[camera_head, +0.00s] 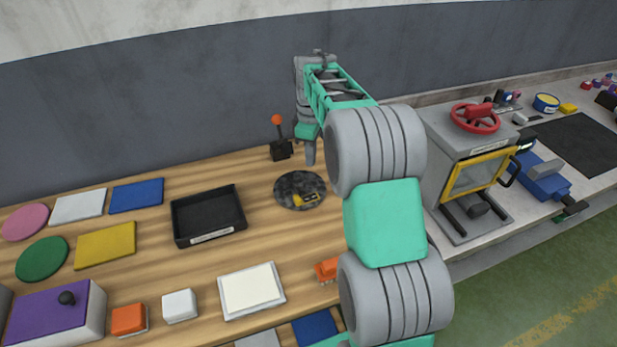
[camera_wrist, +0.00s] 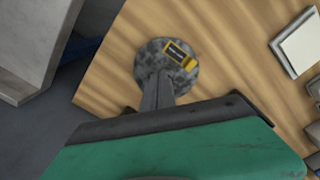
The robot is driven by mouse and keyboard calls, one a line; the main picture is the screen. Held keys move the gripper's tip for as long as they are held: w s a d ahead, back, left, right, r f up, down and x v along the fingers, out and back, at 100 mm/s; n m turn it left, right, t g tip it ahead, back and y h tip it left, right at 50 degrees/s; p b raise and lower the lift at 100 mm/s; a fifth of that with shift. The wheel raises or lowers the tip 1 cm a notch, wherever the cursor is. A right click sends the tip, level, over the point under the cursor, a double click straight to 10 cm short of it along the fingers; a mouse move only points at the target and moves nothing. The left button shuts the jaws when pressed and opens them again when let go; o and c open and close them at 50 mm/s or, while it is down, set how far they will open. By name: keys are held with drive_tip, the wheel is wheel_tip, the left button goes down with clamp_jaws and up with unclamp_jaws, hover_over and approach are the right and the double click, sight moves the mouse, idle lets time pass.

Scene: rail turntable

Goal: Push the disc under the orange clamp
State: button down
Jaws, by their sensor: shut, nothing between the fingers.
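The disc (camera_head: 285,187) is round, dark grey and mottled, and lies flat on the wooden table. A small yellow and black block (camera_head: 306,199) sits on it near its front edge. Both also show in the wrist view, the disc (camera_wrist: 150,58) with the block (camera_wrist: 180,54) on its upper right part. My gripper (camera_head: 310,162) is shut and empty, pointing down at the far edge of the disc. In the wrist view its fingers (camera_wrist: 157,80) overlap the disc's lower part; I cannot tell whether they touch it. An orange piece (camera_head: 327,270), perhaps the clamp, is partly hidden by my arm.
A black tray (camera_head: 208,238) stands left of the disc, and a black base with an orange-knobbed lever (camera_head: 281,150) behind it. A cream-topped panel (camera_head: 251,290) lies in front. A grey machine with a red wheel (camera_head: 475,117) stands right of my arm.

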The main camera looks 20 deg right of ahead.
sight(311, 189)
wheel_tip(311, 189, down, 10)
drive_tip(key=shift+r+p, duration=0.1)
drive_tip(key=shift+p, duration=0.65)
